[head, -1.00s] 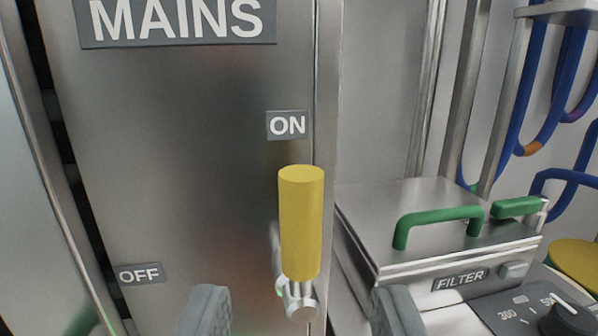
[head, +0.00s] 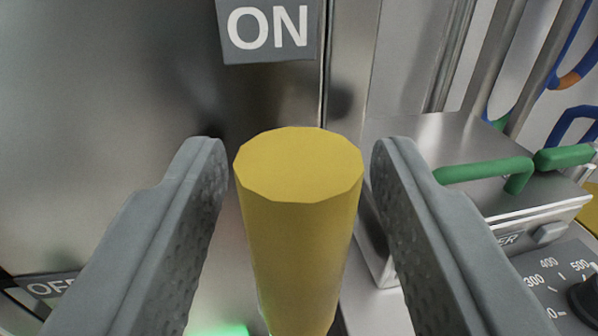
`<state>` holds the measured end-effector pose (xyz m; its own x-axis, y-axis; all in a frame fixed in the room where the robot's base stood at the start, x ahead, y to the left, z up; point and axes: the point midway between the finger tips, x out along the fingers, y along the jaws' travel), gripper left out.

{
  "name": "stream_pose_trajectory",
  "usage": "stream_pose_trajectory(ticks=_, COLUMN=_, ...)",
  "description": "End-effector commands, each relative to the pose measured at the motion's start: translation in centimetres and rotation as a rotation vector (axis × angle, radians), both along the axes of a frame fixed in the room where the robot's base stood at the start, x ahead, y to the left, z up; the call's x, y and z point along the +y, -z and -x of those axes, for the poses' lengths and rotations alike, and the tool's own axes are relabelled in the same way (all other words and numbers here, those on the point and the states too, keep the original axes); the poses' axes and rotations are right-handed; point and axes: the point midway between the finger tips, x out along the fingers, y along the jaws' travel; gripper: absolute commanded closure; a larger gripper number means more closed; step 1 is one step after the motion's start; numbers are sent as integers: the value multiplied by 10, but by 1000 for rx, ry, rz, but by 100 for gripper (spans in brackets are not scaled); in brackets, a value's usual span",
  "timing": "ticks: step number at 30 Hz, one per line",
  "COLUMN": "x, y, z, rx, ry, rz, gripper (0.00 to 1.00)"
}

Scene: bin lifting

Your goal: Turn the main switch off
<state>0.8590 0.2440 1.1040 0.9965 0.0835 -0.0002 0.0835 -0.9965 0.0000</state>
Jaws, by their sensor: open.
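The main switch's yellow handle (head: 298,230) stands upright below the ON label (head: 270,28), in the middle of the head view. The OFF label (head: 48,287) is at the lower left, partly hidden by my left finger. My gripper (head: 295,165) is open, with one grey finger on each side of the handle. A gap shows between each finger and the handle's top. The handle's lower end and its pivot are out of view. A green glow (head: 218,330) shows at the bottom edge, left of the handle.
The metal mains cabinet (head: 110,120) fills the left and middle. On the right is a filter box (head: 425,150) with green handles (head: 490,170), close to my right finger. A dial with numbers (head: 585,300) is at the lower right, and blue hoses (head: 575,125) hang behind.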

Motion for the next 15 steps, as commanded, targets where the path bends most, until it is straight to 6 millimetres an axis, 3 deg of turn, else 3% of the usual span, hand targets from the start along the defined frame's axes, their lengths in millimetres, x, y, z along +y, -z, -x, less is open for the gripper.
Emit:
stream_pose_trajectory(ticks=2, x=0, y=0, z=0, rx=0, ry=0, rz=0, gripper=59)
stream_pose_trajectory(ticks=8, x=0, y=0, z=0, rx=0, ry=0, rz=0, gripper=98)
stream_pose_trajectory(ticks=15, x=0, y=0, z=0, rx=-1, ry=0, rz=4, gripper=100)
